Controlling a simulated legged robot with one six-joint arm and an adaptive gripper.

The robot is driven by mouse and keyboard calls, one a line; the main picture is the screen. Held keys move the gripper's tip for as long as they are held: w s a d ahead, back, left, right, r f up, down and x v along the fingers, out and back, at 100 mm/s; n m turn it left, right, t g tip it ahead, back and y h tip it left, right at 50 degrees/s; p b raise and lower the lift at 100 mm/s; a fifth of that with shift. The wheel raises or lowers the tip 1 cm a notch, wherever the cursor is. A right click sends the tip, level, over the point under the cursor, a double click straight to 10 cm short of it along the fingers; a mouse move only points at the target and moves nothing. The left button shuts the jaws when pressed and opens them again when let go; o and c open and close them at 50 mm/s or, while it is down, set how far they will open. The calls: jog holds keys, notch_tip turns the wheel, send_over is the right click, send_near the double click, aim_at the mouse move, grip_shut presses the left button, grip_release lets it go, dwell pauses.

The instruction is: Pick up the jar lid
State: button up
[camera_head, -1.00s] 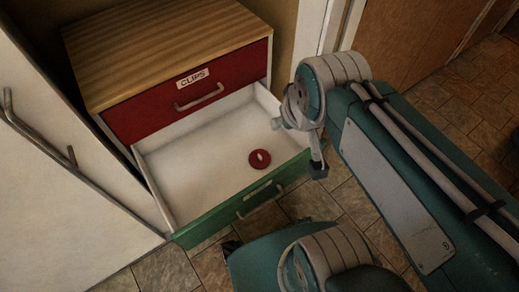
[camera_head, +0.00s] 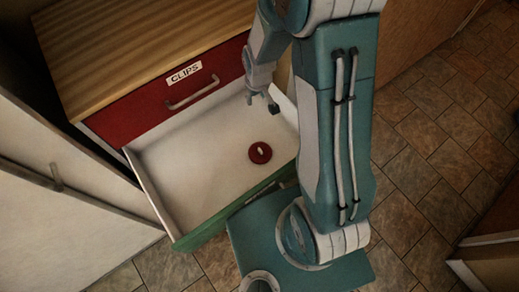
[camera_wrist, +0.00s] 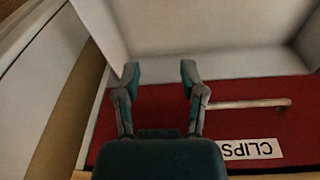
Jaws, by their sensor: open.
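The jar lid (camera_head: 260,152) is a small red disc with a pale mark at its middle. It lies flat on the white floor of the open green-fronted drawer (camera_head: 190,165), towards the right side. My gripper (camera_head: 261,103) is above the drawer, behind the lid and apart from it. In the wrist view my gripper (camera_wrist: 160,75) has its two fingers spread with nothing between them. The lid does not show in the wrist view.
A red closed drawer (camera_head: 150,103) labelled CLIPS, with a metal handle, is above the open drawer. The wooden cabinet top (camera_head: 120,50) is above that. A white door or panel (camera_head: 60,215) stands at the left.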

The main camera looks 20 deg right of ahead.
jog(key=n+g, duration=0.1)
jog(key=g, duration=0.1)
send_near(260, 150)
jog(key=shift+w+d, duration=0.15)
jog(key=shift+d, duration=0.05)
notch_tip(260, 150, down, 5)
jog(key=shift+f, duration=0.1)
jog(key=shift+s+a+f, duration=0.1)
jog(key=shift+f, duration=1.2)
jog(key=shift+s+a+f, duration=0.1)
jog(key=shift+s+f, duration=0.05)
jog(key=shift+f, duration=1.15)
jog(key=shift+c, duration=0.3)
jog(key=c, duration=0.7)
grip_shut()
jog(key=shift+s, duration=0.1)
